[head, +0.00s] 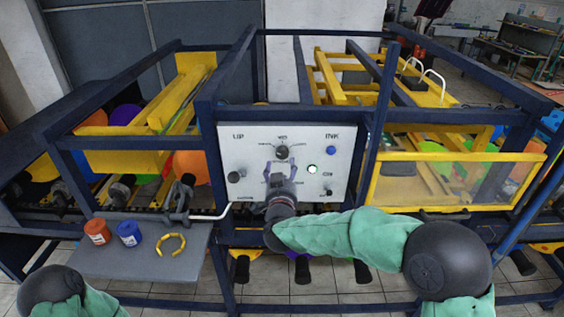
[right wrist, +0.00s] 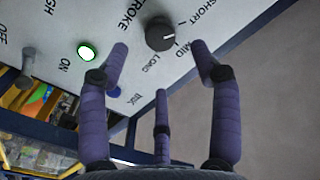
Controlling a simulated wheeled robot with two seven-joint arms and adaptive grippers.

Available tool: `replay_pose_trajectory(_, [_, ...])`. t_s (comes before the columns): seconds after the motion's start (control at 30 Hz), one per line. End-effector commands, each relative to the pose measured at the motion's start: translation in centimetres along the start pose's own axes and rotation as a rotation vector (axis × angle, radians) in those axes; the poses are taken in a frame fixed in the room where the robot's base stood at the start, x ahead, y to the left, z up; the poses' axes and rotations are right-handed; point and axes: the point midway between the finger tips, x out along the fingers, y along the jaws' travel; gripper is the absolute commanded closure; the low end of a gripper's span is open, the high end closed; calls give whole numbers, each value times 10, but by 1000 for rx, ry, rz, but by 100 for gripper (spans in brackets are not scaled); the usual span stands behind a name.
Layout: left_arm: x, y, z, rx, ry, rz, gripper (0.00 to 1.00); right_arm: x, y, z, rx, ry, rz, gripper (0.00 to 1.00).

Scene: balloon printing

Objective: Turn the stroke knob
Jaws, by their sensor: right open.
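The stroke knob (head: 282,152) is a round dark knob on the upper middle of the white control panel (head: 238,146). In the right wrist view the knob (right wrist: 158,34) has a white pointer mark, with SHORT, MID and LONG printed around it. My right gripper (head: 281,170) is in front of the panel, just below the knob in the head view. Its purple fingers (right wrist: 160,50) are spread and empty, with the knob beyond the gap between the upper two fingertips. I cannot tell any contact. My left gripper is out of view.
A lit green button (head: 312,169) and a blue button (head: 331,150) sit right of the knob. A dark knob (head: 234,177) is at the panel's left. A grey shelf (head: 150,262) holds red (head: 97,232) and blue (head: 129,234) containers and a yellow ring (head: 171,244). Blue frame bars surround the panel.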

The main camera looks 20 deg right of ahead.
Motion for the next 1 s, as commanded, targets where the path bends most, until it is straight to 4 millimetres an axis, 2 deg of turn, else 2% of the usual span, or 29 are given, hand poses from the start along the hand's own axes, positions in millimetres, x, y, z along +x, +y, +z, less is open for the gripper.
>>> replay_pose_trajectory(0.1, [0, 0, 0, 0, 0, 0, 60, -23, -1, -1, 0, 1, -3, 36])
replay_pose_trajectory(0.33, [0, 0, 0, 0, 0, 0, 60, -48, -1, -1, 0, 2, -2, 36])
replay_pose_trajectory(0.87, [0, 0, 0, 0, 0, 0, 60, -53, 0, 0, -1, 0, 0, 36])
replay_pose_trajectory(0.93, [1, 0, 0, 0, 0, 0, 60, -53, 1, 5, -4, -8, -2, 36])
replay_pose_trajectory(1.0, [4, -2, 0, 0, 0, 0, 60, -51, 3, 20, -14, -34, -8, 36])
